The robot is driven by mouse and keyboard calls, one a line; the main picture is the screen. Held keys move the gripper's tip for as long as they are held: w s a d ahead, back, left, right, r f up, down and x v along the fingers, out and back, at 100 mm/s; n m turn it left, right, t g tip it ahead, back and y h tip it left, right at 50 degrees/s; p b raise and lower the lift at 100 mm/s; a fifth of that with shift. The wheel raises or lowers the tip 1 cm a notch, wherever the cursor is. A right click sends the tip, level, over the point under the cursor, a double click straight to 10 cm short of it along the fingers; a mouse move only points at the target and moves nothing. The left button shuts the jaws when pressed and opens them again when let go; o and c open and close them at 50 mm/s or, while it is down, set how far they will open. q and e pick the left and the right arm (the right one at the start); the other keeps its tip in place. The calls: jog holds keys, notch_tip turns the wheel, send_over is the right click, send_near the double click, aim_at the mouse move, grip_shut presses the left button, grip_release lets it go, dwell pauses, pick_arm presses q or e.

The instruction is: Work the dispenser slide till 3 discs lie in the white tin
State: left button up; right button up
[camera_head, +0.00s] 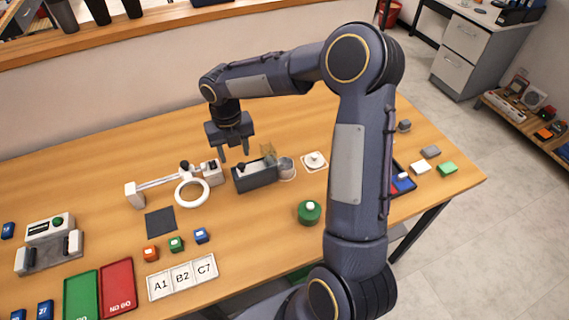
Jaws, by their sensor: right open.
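The dispenser (255,178) is a dark grey box on the wooden table, with a black knob on its left end and a clear yellowish tube (268,153) standing on its right part. A small pale grey-white cup (286,168), which looks like the white tin, stands right beside the dispenser's right end. Its inside is too small to make out, and I cannot see any discs. My right gripper (235,157) is open and empty, pointing down just above and behind the dispenser's left end. My left gripper is not in view.
A white magnifier-like arm with a ring (192,192) stands close left of the dispenser. A white square with a round knob (314,162) lies right of the cup. A green round button (309,212), small coloured cubes and a labelled A1/B2/C7 tray (182,277) lie nearer the front.

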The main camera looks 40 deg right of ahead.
aim_at(244, 167)
jog(key=shift+r, duration=0.1)
dwell(0.3)
